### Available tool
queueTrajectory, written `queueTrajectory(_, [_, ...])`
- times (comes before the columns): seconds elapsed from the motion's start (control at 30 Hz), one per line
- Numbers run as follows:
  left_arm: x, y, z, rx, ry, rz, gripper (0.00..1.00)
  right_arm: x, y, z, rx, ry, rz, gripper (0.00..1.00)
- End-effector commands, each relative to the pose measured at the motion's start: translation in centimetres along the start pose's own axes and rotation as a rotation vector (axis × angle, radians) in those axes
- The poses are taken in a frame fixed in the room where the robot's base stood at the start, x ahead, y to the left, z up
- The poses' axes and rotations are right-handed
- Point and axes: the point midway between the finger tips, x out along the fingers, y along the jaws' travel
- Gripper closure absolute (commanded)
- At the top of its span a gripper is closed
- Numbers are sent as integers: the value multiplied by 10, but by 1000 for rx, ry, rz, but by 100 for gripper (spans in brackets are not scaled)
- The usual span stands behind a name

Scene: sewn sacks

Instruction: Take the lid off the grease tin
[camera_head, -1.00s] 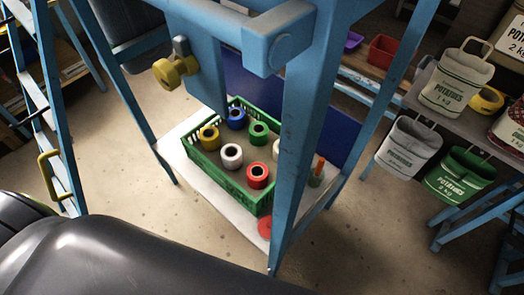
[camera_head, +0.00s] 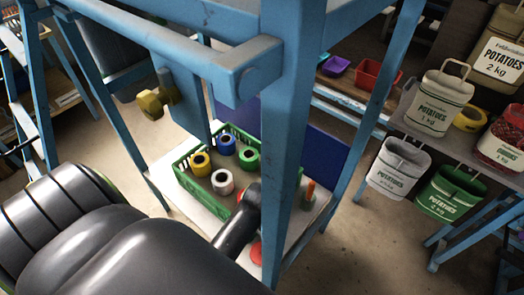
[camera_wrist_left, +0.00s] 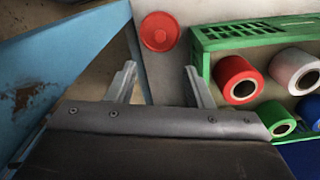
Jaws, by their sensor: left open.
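The grease tin shows as a round red lid (camera_wrist_left: 159,31) with a small raised centre, on the pale shelf at the top of the left wrist view. Its sides are hidden below the lid. In the head view a bit of red (camera_head: 256,252) shows beside my dark arm. My left gripper (camera_wrist_left: 161,78) is open and empty, its two fingers apart, with the lid beyond the fingertips. In the head view my left arm reaches in from the left, and its gripper cannot be made out. My right gripper is in neither view.
A green crate (camera_head: 183,178) with several thread spools stands beside the tin. A blue post (camera_head: 292,120) rises close in front of the shelf (camera_head: 190,205). An orange-topped item (camera_head: 309,192) stands right of the post. Potato sacks (camera_head: 398,170) hang at the right.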

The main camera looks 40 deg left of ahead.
Motion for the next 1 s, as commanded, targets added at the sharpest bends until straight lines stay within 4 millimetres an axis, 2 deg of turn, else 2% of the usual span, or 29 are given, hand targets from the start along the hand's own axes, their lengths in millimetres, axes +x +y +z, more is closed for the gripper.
queueTrajectory(0.1, [27, 0, 1, 0, -6, 2, 53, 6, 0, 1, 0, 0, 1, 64])
queueTrajectory(0.43, [91, 0, 1, -1, -5, 0, 53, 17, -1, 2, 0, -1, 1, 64])
queueTrajectory(0.6, [109, 0, 1, -1, -3, 0, 53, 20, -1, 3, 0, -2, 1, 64])
queueTrajectory(0.83, [121, 0, -2, -1, -2, 0, 53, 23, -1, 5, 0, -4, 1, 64])
queueTrajectory(1.0, [143, 0, -6, -1, -3, 0, 53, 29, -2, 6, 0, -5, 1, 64])
